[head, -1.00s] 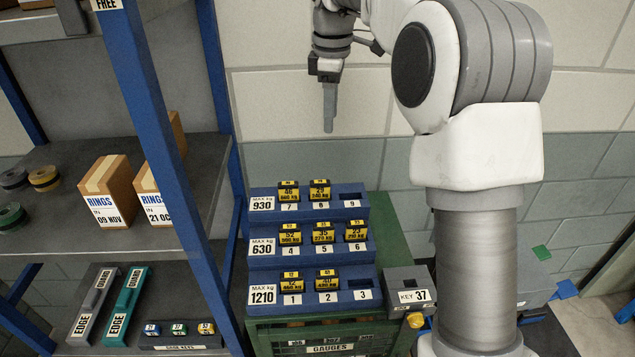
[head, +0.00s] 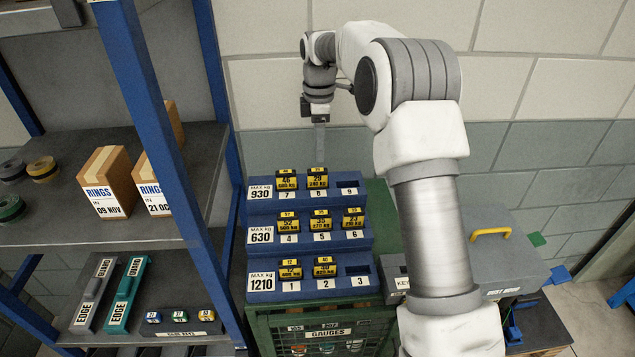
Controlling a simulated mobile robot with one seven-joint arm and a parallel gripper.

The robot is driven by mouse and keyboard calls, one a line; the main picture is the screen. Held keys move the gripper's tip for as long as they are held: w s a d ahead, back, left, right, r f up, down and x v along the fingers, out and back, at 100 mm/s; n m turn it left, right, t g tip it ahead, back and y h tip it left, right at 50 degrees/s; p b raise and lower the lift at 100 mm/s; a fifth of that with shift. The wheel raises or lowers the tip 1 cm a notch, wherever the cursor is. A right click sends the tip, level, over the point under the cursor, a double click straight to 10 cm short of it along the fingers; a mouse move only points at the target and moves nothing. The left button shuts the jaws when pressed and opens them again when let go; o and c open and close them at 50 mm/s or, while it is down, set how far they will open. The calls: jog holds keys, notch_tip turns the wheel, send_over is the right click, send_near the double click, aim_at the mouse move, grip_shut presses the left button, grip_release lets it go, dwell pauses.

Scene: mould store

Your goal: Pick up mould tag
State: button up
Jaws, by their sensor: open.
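Several yellow-and-black mould tags stand in a blue stepped rack (head: 254,210) with three tiers. The top tier, marked MAX 930 kg, holds tag 46 (head: 286,180) in slot 7 and tag 29 (head: 317,178) in slot 8; slot 9 is empty. The middle tier, marked 630, holds tags 52 (head: 288,224), 35 (head: 321,220) and 23 (head: 353,218). The bottom tier, marked 1210, holds tags in slots 1 (head: 291,269) and 2 (head: 325,267); slot 3 is empty. My gripper (head: 319,148) points down, open and empty, just above and behind tag 29.
The rack stands on a green gauges cabinet (head: 385,225). A blue-framed shelf (head: 160,150) with cartons (head: 108,180), tape rolls and edge guards is close on the left. A grey box with a yellow handle (head: 490,232) lies right, behind my arm. The wall is behind.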

aim_at(317, 170)
jog(key=shift+s+a+f+p, duration=0.1)
jog(key=shift+f+p, duration=0.35)
jog(key=shift+f, duration=1.55)
jog(key=shift+a+f+p, duration=0.1)
jog(key=shift+f+p, duration=0.35)
jog(key=shift+f, duration=1.5)
grip_shut()
